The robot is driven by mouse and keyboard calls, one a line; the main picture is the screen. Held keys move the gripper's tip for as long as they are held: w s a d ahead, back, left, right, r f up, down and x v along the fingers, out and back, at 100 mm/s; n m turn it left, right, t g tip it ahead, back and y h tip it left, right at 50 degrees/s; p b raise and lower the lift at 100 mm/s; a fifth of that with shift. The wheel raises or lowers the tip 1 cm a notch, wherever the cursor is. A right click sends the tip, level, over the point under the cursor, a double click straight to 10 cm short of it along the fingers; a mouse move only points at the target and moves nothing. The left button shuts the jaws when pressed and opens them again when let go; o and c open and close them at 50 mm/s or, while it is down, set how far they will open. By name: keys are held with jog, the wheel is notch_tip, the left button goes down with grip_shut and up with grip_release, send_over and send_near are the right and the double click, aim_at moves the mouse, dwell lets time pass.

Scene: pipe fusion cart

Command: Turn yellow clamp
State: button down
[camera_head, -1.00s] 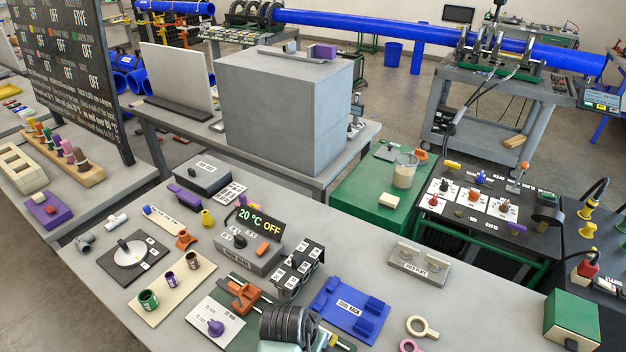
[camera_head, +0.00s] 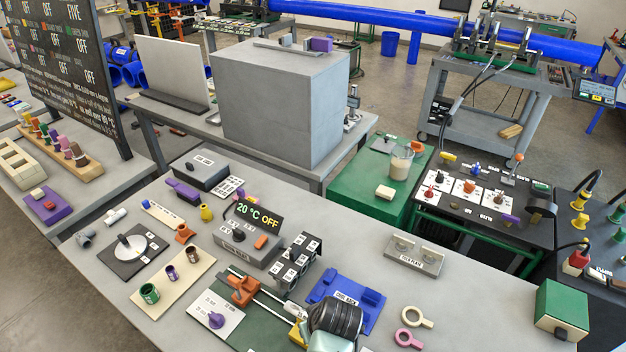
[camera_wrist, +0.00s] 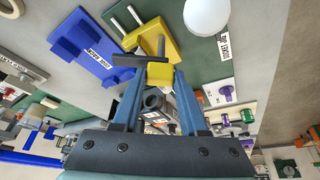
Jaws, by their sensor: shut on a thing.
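The yellow clamp (camera_wrist: 152,42) is in the upper middle of the wrist view, on metal rods over a green base. A dark bar and a small yellow block (camera_wrist: 160,73) stand at its near end. My gripper (camera_wrist: 156,82) has its two blue fingers closed in at this yellow block, shut on the clamp's handle part. In the head view the yellow clamp (camera_head: 298,333) shows only in part, at the bottom left of my dark wrist. My fingertips are hidden there. An orange clamp (camera_head: 243,290) sits on the same rods.
A blue rack (camera_head: 345,297) lies close beside my wrist. The heater box with its "20 °C OFF" display (camera_head: 258,214) and a block of labelled switches (camera_head: 297,262) stand behind. A purple knob (camera_head: 216,320) is to the left.

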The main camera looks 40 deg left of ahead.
jog(key=n+g+b, duration=0.1)
jog(key=n, duration=0.2)
jog(key=shift+w+n, duration=0.15)
jog(key=shift+n, duration=0.15)
jog(key=shift+n+g+b, duration=0.8)
jog(key=shift+n+b, duration=0.25)
jog(key=shift+n, duration=0.65)
jog(key=shift+c, duration=2.2)
grip_release()
jog(key=v, duration=1.3)
jog(key=shift+b, duration=0.45)
